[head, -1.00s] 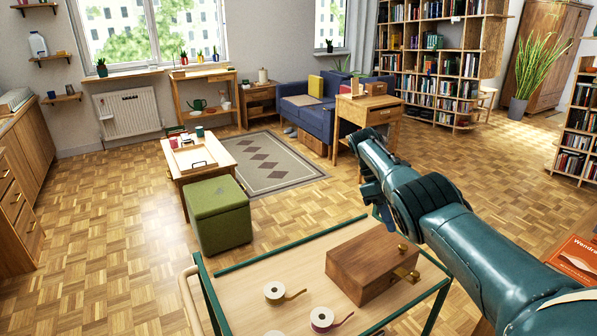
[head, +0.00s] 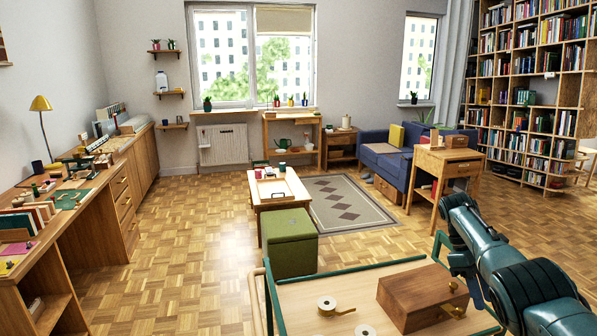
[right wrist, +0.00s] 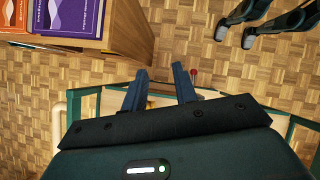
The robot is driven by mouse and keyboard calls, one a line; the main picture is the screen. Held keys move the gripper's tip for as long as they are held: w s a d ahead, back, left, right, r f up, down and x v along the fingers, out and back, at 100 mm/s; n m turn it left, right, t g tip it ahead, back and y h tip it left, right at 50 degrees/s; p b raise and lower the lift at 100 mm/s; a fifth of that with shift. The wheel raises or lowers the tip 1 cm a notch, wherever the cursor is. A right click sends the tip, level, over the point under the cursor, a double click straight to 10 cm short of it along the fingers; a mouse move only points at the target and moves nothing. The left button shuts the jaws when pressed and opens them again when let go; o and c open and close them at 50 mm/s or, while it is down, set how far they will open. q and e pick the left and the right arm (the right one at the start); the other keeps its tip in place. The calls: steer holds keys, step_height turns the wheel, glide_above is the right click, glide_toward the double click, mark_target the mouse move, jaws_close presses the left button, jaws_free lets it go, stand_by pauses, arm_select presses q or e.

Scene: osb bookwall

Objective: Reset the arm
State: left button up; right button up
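My right arm (head: 510,265) comes in from the lower right of the head view, beside the trolley with the wooden box. Its gripper end hangs low near the box's right side and is partly hidden. In the right wrist view, the two blue fingers of my right gripper (right wrist: 160,70) stand apart with nothing between them, so it is open and empty. Below them lie the trolley's green frame and parquet floor. My left gripper is in neither view.
The trolley (head: 300,297) bears a wooden box (head: 415,296) and tape rolls (head: 327,304). A green stool (head: 290,245) and low table (head: 262,203) stand beyond. A desk (head: 95,225) lines the left. Parquet between desk and stool is clear.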

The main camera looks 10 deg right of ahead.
steer(key=w+a+f+t+h, duration=0.15)
steer(key=a+f, duration=0.35)
steer(key=f, duration=0.5)
steer(key=s+a+f+n+t, duration=0.1)
steer(key=s+a+f+t, duration=0.2)
steer(key=s+a+f, duration=0.55)
steer(key=s+a+m+t+y, duration=0.1)
steer(key=s+a+t+y, duration=0.15)
steer(key=s+a, duration=0.8)
steer(key=s+a+r+m+t+y, duration=0.1)
steer(key=s+a+r+m+t, duration=0.25)
steer(key=s+r, duration=0.45)
steer(key=w+a+f+n+t+y, duration=0.1)
steer(key=w+a+f+t, duration=0.1)
steer(key=f, duration=0.3)
steer(key=w+a+f+t+y, duration=0.2)
steer(key=a+f+t, duration=0.1)
steer(key=f, duration=0.3)
steer(key=shift+w+a+f+n, duration=0.2)
steer(key=shift+a+f+n, duration=0.05)
steer(key=shift+n, duration=0.1)
